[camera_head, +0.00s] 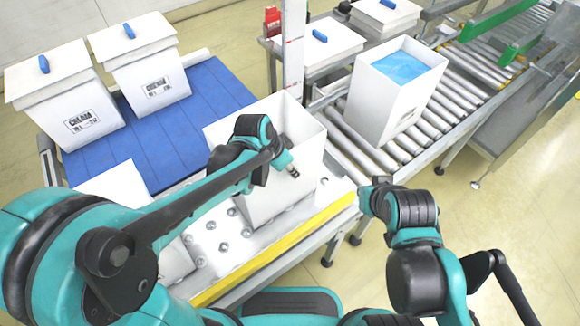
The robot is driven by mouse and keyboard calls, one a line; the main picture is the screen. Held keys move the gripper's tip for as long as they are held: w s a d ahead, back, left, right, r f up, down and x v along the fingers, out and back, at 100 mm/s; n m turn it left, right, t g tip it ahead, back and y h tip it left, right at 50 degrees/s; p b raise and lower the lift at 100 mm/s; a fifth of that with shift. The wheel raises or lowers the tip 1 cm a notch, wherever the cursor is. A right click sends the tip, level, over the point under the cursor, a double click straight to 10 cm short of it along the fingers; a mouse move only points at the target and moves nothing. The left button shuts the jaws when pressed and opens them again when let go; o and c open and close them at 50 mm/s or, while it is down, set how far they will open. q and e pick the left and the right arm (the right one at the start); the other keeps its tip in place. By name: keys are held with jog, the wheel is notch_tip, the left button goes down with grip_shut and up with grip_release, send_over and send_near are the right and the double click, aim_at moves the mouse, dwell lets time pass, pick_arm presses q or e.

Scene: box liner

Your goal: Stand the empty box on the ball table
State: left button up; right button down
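An open white box (312,160) stands upright on the ball table (232,240), a pale surface with metal balls and a yellow front edge. My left arm crosses in front of the box and hides part of its rim and near side. My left gripper (289,165) overlaps the box's near side; whether it touches the box and whether its fingers are open is unclear. My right gripper (368,198) is at the right end of the ball table, apart from the box, small and partly hidden by its own wrist. The box's inside is mostly hidden.
Two lidded white boxes (68,110) stand on a blue belt (205,95) at the left. A white box with a blue liner (385,105) stands on the roller conveyor (455,85). Another white shape (118,182) lies behind my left arm.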

pick_arm(q)
jog(key=p+v, duration=0.5)
jog(key=v, duration=0.7)
jog(key=s+a+n+t+y, duration=0.1)
jog(key=s+a+n+t, duration=0.1)
jog(key=s+a+n, duration=0.2)
jog(key=s+a+r+n+t+y, duration=0.1)
jog(key=s+a+n, duration=0.4)
jog(key=a, duration=0.5)
jog(key=shift+a+r+n+t+y, duration=0.2)
jog(key=shift+r+n+t+y, duration=0.15)
jog(key=shift+n+t+y, duration=0.45)
jog(key=shift+s, duration=0.1)
jog(key=shift+f+b, duration=0.25)
jog(key=shift+b, duration=0.05)
